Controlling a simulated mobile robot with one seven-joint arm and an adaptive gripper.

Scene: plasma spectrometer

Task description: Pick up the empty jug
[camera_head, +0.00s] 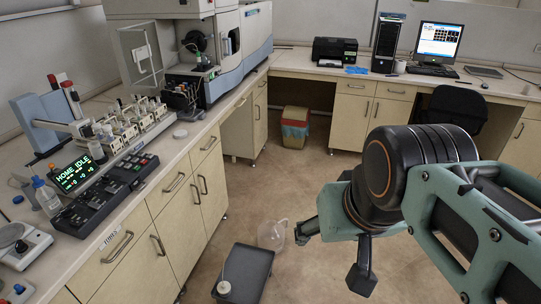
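Nothing shows between the fingers.
A small white-capped bottle (224,287) is at the tray's left front. Cabinets with a worktop (172,160) run along the left, bearing instruments. A bin (294,127), a black chair (452,108) and a desk line the back. Brown floor lies open in the middle.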

